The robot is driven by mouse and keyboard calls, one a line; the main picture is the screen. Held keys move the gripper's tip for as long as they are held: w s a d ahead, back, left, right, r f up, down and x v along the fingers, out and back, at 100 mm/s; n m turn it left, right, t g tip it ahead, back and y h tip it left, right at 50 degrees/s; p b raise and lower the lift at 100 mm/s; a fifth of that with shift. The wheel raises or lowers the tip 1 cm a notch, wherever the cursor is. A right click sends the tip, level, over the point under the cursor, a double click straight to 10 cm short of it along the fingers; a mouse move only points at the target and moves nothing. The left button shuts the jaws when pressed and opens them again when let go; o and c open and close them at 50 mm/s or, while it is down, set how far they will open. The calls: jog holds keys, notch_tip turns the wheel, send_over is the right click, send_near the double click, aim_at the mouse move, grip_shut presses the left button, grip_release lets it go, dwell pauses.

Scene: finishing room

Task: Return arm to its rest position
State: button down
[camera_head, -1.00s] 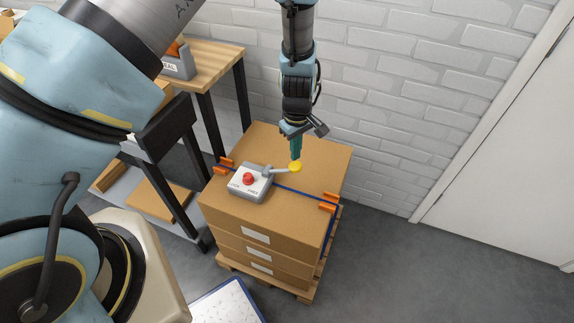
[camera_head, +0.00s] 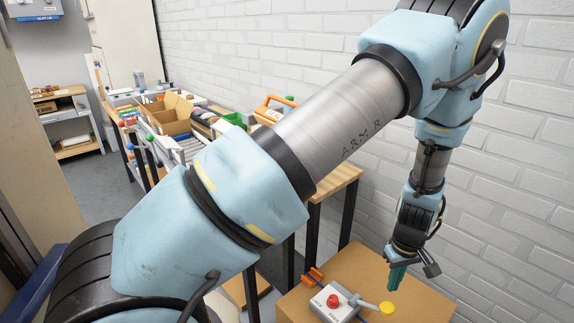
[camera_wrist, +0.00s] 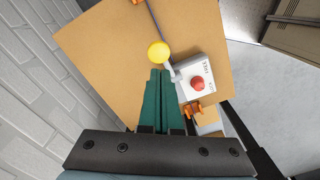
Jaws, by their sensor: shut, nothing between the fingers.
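My gripper (camera_head: 395,277) points down above the cardboard box stack (camera_head: 425,300) with its green fingers shut and empty. In the wrist view the closed fingers (camera_wrist: 159,78) point toward a lever's yellow knob (camera_wrist: 158,52). The lever belongs to a grey control box (camera_head: 335,303) with a red button (camera_head: 333,300); its yellow knob (camera_head: 387,308) is just below and beside the fingertips in the head view. I cannot tell whether the fingers touch the lever. My arm reaches across the head view and hides part of the room.
Orange strap corner pieces (camera_head: 313,277) and a blue strap sit on the boxes. A white brick wall (camera_head: 520,170) stands close behind my arm. To the left is a wooden workbench (camera_head: 335,182) and a cluttered table with an open cardboard box (camera_head: 172,115).

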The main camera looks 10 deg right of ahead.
jog(key=w+a+r, duration=0.6)
jog(key=a+r, duration=0.2)
jog(key=a, duration=0.2)
jog(key=w+a+r, duration=0.7)
jog(key=a+r, duration=0.1)
jog(key=a, duration=0.3)
jog(key=s+a+r+m, duration=0.1)
jog(key=s+a+r, duration=0.1)
jog(key=a, duration=0.8)
jog(key=s+a+r+t+b, duration=0.1)
jog(key=s+a+r, duration=0.1)
jog(key=a+r, duration=0.3)
jog(key=a, duration=0.4)
jog(key=shift+s+a+m+t, duration=0.2)
jog(key=shift+a+m+t, duration=0.1)
jog(key=shift+a+m, duration=0.1)
jog(key=shift+r, duration=0.1)
